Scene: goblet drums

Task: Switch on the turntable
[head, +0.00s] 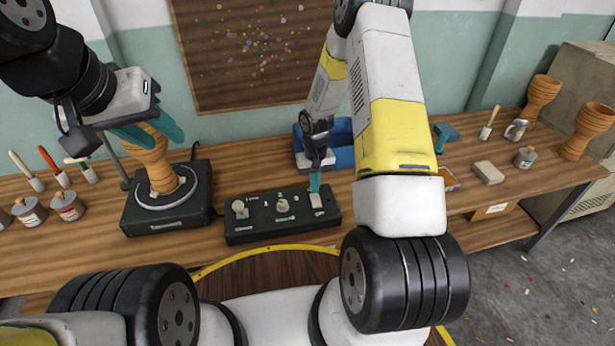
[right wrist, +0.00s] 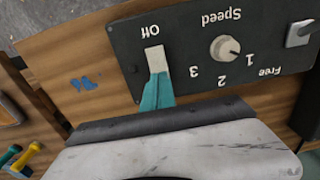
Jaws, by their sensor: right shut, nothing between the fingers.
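The turntable (head: 190,212) is a dark box with a pale round plate on the left of the bench. An orange-brown goblet drum (head: 160,172) stands on it. A dark control box (head: 265,228) lies right of it, with knobs and a white switch (head: 317,201) at its right end. In the right wrist view, the switch (right wrist: 154,60) is beside the word "Off". My right gripper (head: 315,182) is shut and empty, its teal tips at the switch, seemingly touching it. My left gripper (head: 150,132) has its teal fingers apart around the drum's top; contact is unclear.
A speed knob (right wrist: 225,48) is beside the switch. A blue object (head: 342,145) lies behind the control box. Brushes and paint cans (head: 67,205) are at the left. Two more goblet drums (head: 588,128) stand at the right, near a sponge-like block (head: 489,172).

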